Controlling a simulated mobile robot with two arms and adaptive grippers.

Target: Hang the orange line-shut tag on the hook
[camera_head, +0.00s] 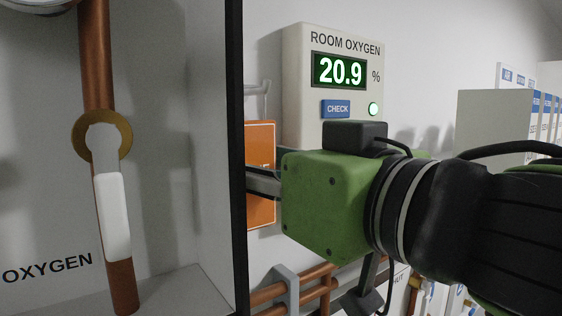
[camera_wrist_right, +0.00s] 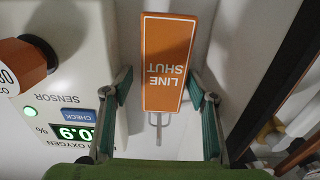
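The orange tag (camera_wrist_right: 168,62), marked LINE SHUT, appears upside down in the right wrist view, between the fingers of my right gripper (camera_wrist_right: 160,88). The fingers are apart, with a gap at the tag's left side; the right fingertip is close to its other edge. A pale pronged hook (camera_wrist_right: 157,122) meets the tag's lettered end; I cannot tell whether the tag is on it. In the head view the tag (camera_head: 260,139) is partly hidden by the right gripper (camera_head: 262,183) and a dark panel edge. The hook (camera_head: 258,88) shows above it. My left gripper is out of view.
The room oxygen monitor (camera_head: 292,75) is on the wall close to the right gripper. An open cabinet with a copper pipe (camera_head: 96,60) and a white valve lever (camera_head: 113,215) fills the left. Copper pipes (camera_head: 315,280) run below. Grey boxes (camera_head: 495,125) stand at right.

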